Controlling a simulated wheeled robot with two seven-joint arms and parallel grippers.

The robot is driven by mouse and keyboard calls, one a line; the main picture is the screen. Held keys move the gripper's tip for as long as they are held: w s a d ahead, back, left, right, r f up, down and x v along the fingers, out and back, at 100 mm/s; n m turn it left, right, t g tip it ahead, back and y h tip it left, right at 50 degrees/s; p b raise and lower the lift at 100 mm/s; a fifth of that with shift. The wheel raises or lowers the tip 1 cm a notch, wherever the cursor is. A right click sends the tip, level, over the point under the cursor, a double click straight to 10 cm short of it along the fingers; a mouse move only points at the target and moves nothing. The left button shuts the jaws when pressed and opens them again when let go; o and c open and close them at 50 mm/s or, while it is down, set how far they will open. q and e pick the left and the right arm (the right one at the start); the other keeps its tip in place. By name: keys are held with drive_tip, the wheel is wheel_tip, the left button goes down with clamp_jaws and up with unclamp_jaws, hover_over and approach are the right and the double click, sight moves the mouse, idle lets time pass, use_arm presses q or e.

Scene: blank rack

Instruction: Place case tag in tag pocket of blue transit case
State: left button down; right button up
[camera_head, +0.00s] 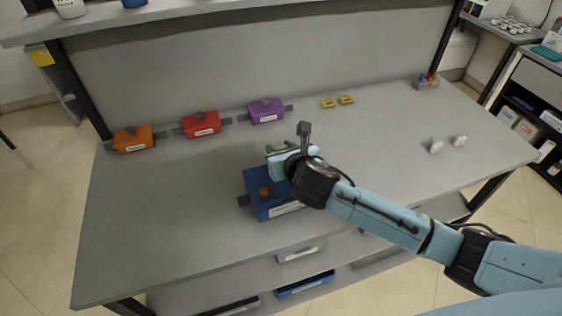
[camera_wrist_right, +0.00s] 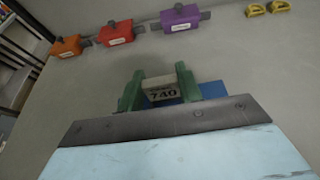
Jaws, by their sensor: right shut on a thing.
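The blue transit case (camera_head: 262,208) stands near the middle of the table, partly hidden behind my right gripper and wrist. A white label strip shows on its front face; I cannot make out the tag pocket. My right gripper (camera_head: 283,149) is above the case. In the right wrist view its green fingers (camera_wrist_right: 160,87) are shut on the case tag (camera_wrist_right: 161,89), a pale plate marked "740". Part of the blue case (camera_wrist_right: 212,90) shows just behind and beside the fingers. I cannot tell whether tag and case touch. My left gripper is not in view.
Orange (camera_head: 133,139), red (camera_head: 201,124) and purple (camera_head: 266,111) cases stand along the back left. Two yellow pieces (camera_head: 337,102) lie at the back, two small white pieces (camera_head: 448,144) at the right. The table's front left is clear. A shelf with bins runs below.

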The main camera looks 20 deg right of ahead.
wheel_tip(320, 180, down, 4)
drive_tip(key=shift+f+b, duration=0.15)
drive_tip(key=shift+b, duration=0.2)
drive_tip(key=o, duration=1)
drive_tip(key=shift+c, duration=0.2)
drive_tip(key=a+p+v, duration=0.1)
drive_tip(key=v, duration=1.1)
drive_tip(key=shift+d, duration=0.4)
